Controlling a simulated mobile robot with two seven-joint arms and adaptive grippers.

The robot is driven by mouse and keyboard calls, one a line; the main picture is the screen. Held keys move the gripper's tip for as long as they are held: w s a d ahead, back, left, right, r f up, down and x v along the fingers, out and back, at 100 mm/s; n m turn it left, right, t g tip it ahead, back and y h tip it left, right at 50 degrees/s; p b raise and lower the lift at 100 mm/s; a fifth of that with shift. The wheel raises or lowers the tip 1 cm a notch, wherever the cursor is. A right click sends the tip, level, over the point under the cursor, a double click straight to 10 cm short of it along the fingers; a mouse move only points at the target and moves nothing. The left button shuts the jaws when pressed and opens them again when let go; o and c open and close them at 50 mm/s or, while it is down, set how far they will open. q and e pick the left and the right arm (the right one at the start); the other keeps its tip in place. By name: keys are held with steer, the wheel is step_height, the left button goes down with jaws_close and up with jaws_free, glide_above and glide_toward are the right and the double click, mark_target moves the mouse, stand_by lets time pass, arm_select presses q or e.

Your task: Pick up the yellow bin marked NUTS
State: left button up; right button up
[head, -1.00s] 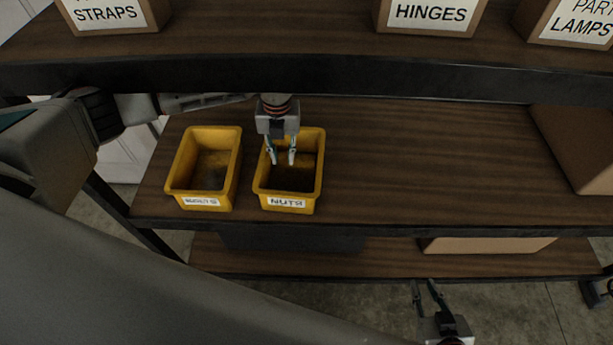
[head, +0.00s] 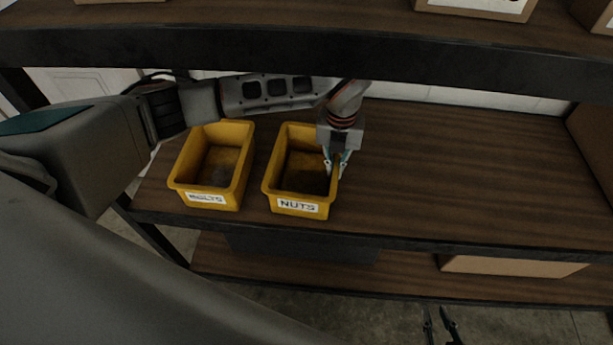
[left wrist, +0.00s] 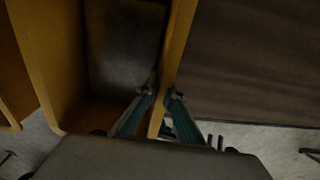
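The yellow bin marked NUTS (head: 297,207) stands upright on the middle wooden shelf in the head view; its dark inside looks empty. My left gripper (head: 335,171) is at the bin's right side wall, one finger inside and one outside. In the left wrist view the fingertips (left wrist: 160,96) sit close against both faces of the NUTS bin's yellow wall (left wrist: 176,40), and the fingers look closed on it. My right gripper (head: 438,325) shows only at the bottom edge, its two fingers apart with nothing between them.
A second yellow bin (head: 206,199) with a white label stands just left of the NUTS bin. A dark upper shelf edge (head: 300,50) runs above my left arm. The shelf (head: 450,170) to the right is clear up to a cardboard box (head: 597,150).

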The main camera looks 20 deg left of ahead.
arm_select(q)
steer(key=shift+w+a+f+b, duration=0.15)
steer(key=shift+f+b, duration=0.3)
steer(key=shift+f, duration=2.3)
steer(key=shift+r, duration=0.15)
jaws_close()
